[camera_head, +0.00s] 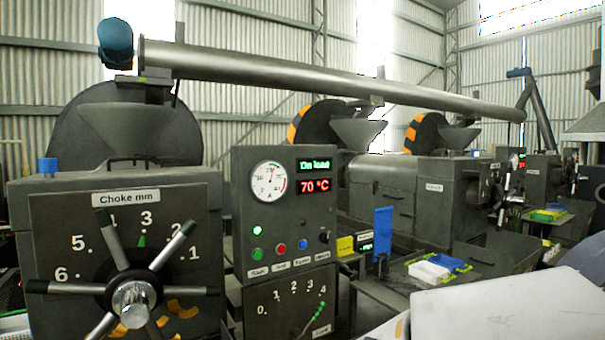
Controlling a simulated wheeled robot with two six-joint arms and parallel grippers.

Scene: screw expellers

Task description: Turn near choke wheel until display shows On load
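The near choke wheel (132,292) is at the lower left, on the front plate of the nearest expeller. The plate is labelled "Choke mm" (126,198), and a green pointer (142,240) stands just below the 3. The display (314,165) on the near control panel reads "On load" in green. A red display (315,186) below it reads 70 °C.
The near panel (285,230) carries a dial gauge (268,182), coloured buttons and a lever (318,318) with a numbered scale. A blue upright piece (383,228) and a white tray (429,272) stand to its right. Further expellers (445,195) stand behind.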

